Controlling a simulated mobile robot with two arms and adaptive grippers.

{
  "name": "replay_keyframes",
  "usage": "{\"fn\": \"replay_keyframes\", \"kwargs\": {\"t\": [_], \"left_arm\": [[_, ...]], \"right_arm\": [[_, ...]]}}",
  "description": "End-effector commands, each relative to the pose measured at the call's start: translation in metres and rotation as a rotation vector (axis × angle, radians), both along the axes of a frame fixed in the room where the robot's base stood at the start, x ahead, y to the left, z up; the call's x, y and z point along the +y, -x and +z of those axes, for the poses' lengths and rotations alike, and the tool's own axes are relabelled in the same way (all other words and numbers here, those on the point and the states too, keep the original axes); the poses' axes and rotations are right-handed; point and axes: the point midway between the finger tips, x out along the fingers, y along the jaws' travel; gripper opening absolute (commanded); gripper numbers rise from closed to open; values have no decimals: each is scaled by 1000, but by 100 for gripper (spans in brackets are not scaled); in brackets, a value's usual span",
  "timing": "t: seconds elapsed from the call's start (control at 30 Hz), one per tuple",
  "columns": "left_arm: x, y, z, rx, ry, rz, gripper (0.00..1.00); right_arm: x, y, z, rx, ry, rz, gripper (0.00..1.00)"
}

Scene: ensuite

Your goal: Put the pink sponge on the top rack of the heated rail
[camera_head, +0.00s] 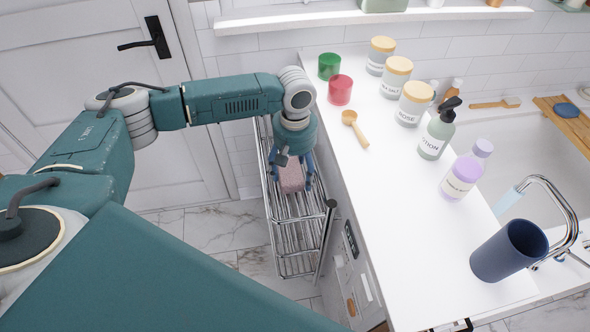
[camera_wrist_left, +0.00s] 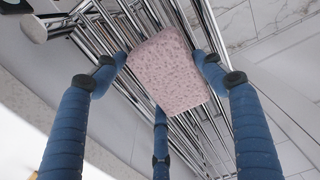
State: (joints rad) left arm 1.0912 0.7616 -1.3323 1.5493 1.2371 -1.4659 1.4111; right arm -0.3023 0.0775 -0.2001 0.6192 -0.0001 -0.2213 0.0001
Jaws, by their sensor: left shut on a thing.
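The pink sponge (camera_head: 291,176) is a speckled block at the left gripper, over the bars of the chrome heated rail (camera_head: 298,237). My left gripper (camera_head: 291,180) points down over the rail and is shut on the sponge. In the left wrist view the sponge (camera_wrist_left: 169,70) sits between the blue fingers (camera_wrist_left: 160,80), with the rail bars (camera_wrist_left: 185,135) behind it. I cannot tell whether the sponge touches the bars. My right gripper is in neither view.
A white counter (camera_head: 400,215) stands right of the rail, with several jars, a lotion bottle (camera_head: 438,132), a wooden scoop (camera_head: 354,127) and a dark blue cup (camera_head: 507,250). A white door (camera_head: 100,90) is at the left. Marble floor (camera_head: 215,228) is clear beside the rail.

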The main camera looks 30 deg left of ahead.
Motion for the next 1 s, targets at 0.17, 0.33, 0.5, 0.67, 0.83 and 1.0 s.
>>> {"fn": "replay_keyframes", "kwargs": {"t": [0.17,0.33,0.5,0.67,0.83,1.0], "left_arm": [[0,0,-2,-1,0,0,86],[0,0,-2,0,0,0,89],[0,0,-1,-1,-1,0,89],[-1,-1,15,-3,2,0,89],[0,-2,50,-4,2,0,89],[0,-2,86,-3,1,0,89]], "right_arm": [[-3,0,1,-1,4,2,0],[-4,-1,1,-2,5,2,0],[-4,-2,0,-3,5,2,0],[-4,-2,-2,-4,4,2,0],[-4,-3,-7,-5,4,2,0],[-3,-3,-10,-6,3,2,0]]}}
